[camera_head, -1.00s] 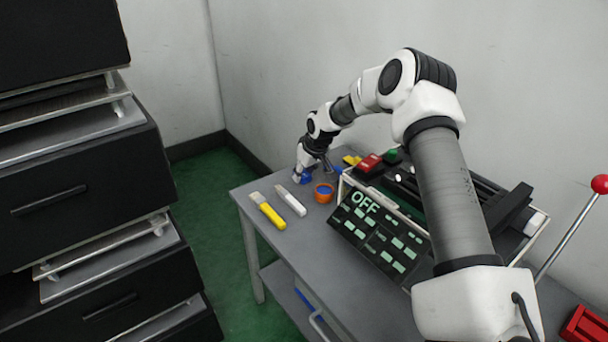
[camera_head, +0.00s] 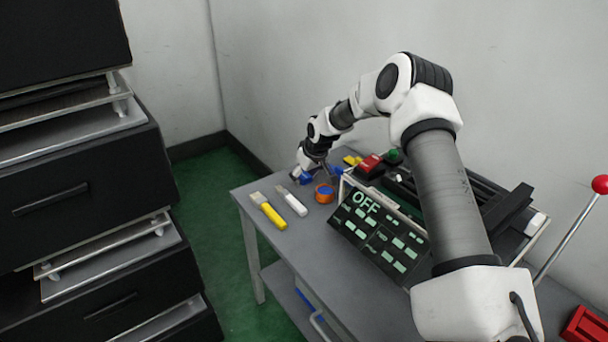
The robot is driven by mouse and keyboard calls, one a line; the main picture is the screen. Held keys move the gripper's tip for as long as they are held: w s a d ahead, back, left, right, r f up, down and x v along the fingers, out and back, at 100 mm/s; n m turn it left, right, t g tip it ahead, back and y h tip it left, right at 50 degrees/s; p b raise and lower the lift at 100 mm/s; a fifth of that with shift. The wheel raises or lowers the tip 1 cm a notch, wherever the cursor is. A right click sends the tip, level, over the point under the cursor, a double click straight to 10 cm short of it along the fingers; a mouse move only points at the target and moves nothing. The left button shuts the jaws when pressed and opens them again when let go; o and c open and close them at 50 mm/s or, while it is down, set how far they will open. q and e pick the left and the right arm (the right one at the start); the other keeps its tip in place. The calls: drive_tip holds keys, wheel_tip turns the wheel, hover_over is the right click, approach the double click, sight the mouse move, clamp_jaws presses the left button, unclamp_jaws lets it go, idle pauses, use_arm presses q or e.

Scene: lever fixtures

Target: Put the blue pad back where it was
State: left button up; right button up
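The small blue pad (camera_head: 306,179) is at the far left corner of the grey table (camera_head: 262,187). My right gripper (camera_head: 305,175) reaches down from the back over the pad, with its fingertips right at it. The gripper is small and partly dark here, so I cannot tell whether its fingers are closed on the pad or apart around it. I also cannot tell whether the pad touches the tabletop. My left gripper is not in view.
An orange ring with a blue middle (camera_head: 324,193) sits just right of the pad. A white-handled tool (camera_head: 293,202) and a yellow-handled tool (camera_head: 270,213) lie to the left.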

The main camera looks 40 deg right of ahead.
drive_tip(key=shift+s, duration=0.1)
drive_tip(key=p+v, duration=0.4)
drive_tip(key=v, duration=0.9)
drive_tip(key=shift+w, duration=0.3)
